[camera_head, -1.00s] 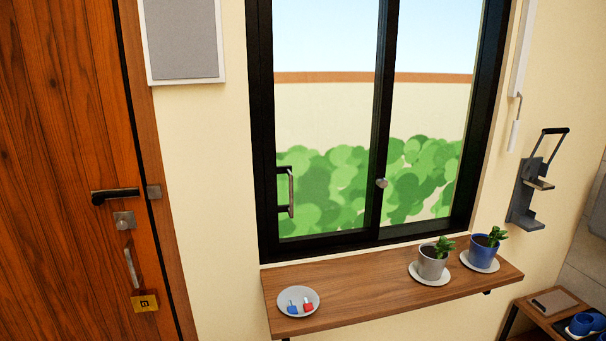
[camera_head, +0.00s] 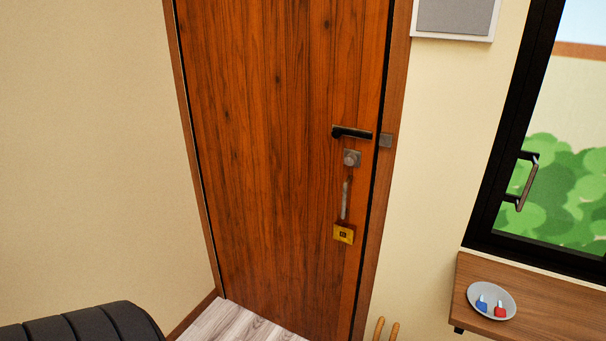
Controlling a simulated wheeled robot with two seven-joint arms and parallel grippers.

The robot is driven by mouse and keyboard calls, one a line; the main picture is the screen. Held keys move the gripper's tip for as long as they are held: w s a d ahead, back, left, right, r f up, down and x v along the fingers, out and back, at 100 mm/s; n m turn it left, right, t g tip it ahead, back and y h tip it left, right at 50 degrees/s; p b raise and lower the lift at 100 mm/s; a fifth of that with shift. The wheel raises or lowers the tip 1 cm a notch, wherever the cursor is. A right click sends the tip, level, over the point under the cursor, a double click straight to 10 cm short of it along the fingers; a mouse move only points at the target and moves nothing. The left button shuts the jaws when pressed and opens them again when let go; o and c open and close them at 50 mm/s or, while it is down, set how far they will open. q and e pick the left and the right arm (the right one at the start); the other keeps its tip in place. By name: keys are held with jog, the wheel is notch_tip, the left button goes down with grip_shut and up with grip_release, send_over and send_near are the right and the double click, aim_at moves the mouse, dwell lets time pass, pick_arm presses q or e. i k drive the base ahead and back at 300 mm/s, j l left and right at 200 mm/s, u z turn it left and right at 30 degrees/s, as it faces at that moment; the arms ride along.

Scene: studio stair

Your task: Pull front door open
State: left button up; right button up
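The front door (camera_head: 270,150) is brown wood and stands in its frame in the middle of the view; it looks closed. A black lever handle (camera_head: 351,133) is near its right edge. Below the lever are a metal lock (camera_head: 351,158), a vertical metal pull handle (camera_head: 345,200) and a yellow padlock-like box (camera_head: 343,234). A metal plate (camera_head: 385,140) sits on the frame beside the lever. Neither of my grippers is in view.
A dark ribbed rounded thing (camera_head: 85,325) is at the lower left. Pale plank floor (camera_head: 238,325) lies before the door. A wooden shelf (camera_head: 540,290) with a dish (camera_head: 480,291) juts out under the window (camera_head: 560,190) at right. Two wooden tips (camera_head: 386,328) show at the bottom.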

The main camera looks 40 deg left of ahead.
aim_at(270, 82)
jog(key=u, duration=1.6)
